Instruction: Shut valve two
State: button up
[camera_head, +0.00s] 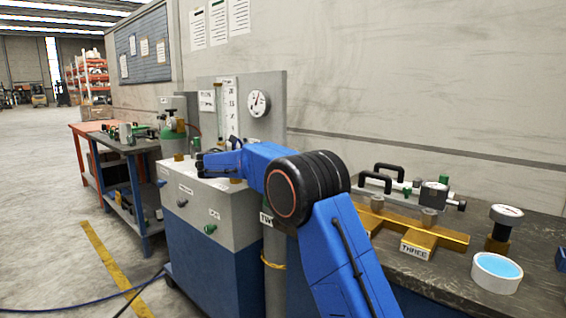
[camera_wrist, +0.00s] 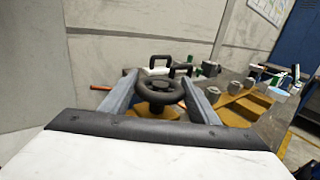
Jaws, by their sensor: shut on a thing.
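A black handwheel (camera_wrist: 158,92) sits between the two grey fingers of my gripper (camera_wrist: 162,82) in the wrist view. The fingers are shut on its rim from both sides. A brass-coloured body (camera_wrist: 146,113) shows under the wheel. In the head view my blue arm covers the wheel and I cannot make out the fingertips. A white label (camera_head: 266,219), partly behind my arm, starts with "TW". A brass manifold (camera_head: 440,236) to its right carries a label reading "THREE" (camera_head: 415,251). How far the wheel is turned cannot be told.
A grey and blue cabinet (camera_head: 211,235) with small knobs stands left of my arm, with a dial gauge (camera_head: 259,103) on its back panel. On the dark bench at right are a gauge (camera_head: 506,215) and a white round dish with blue inside (camera_head: 497,272).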

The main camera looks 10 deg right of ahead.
jog(key=shift+d+r+m+g, duration=0.1)
jog(key=shift+m+g, duration=0.3)
jog(key=shift+g, duration=0.3)
jog(key=o, duration=1.1)
jog(key=shift+c, duration=0.2)
notch_tip(320, 180, up, 10)
jog(key=shift+d+f, duration=0.1)
